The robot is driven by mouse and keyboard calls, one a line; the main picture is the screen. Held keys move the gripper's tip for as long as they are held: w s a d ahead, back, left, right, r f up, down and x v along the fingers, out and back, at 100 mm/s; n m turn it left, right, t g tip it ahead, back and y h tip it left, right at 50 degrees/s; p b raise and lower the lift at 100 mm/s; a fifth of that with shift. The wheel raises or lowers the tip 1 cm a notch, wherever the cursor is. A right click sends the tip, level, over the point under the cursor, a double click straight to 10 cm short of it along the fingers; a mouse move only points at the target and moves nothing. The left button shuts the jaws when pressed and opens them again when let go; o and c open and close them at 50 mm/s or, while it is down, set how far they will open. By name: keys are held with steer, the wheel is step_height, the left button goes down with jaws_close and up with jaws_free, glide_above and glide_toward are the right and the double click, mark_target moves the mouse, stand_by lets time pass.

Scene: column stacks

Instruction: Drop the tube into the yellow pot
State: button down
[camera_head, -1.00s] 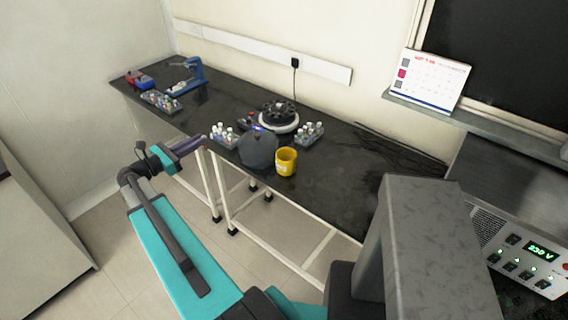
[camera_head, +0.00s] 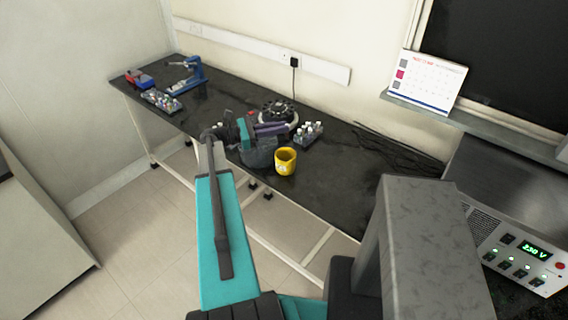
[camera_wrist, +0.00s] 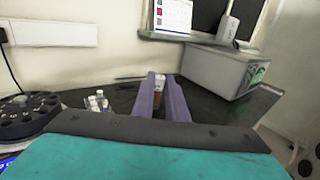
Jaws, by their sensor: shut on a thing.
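The yellow pot (camera_head: 286,167) stands upright near the front edge of the black bench in the head view. My gripper (camera_head: 288,127) is above the bench, behind and slightly left of the pot, with its purple fingers pointing right. In the wrist view my gripper (camera_wrist: 160,98) is shut on the tube (camera_wrist: 158,84), which shows as a small reddish-brown piece with a pale top between the fingers. The pot does not show in the wrist view. The tube cannot be made out in the head view.
A centrifuge (camera_head: 279,110) stands just behind my gripper. A rack of tubes (camera_head: 308,132) is right of it; another rack (camera_head: 161,101) is at the far left. A dark grey container (camera_head: 258,155) stands left of the pot. The bench right of the pot is mostly clear, with black cables behind.

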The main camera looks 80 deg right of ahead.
steer(key=shift+s, duration=0.55)
steer(key=shift+f, duration=0.1)
steer(key=shift+f+b, duration=2.05)
steer(key=shift+f, duration=0.85)
steer(key=c, duration=1.7)
jaws_free()
steer(key=shift+w, duration=0.1)
steer(key=b+v, duration=0.4)
steer(key=v, duration=0.9)
steer(key=shift+w, duration=0.35)
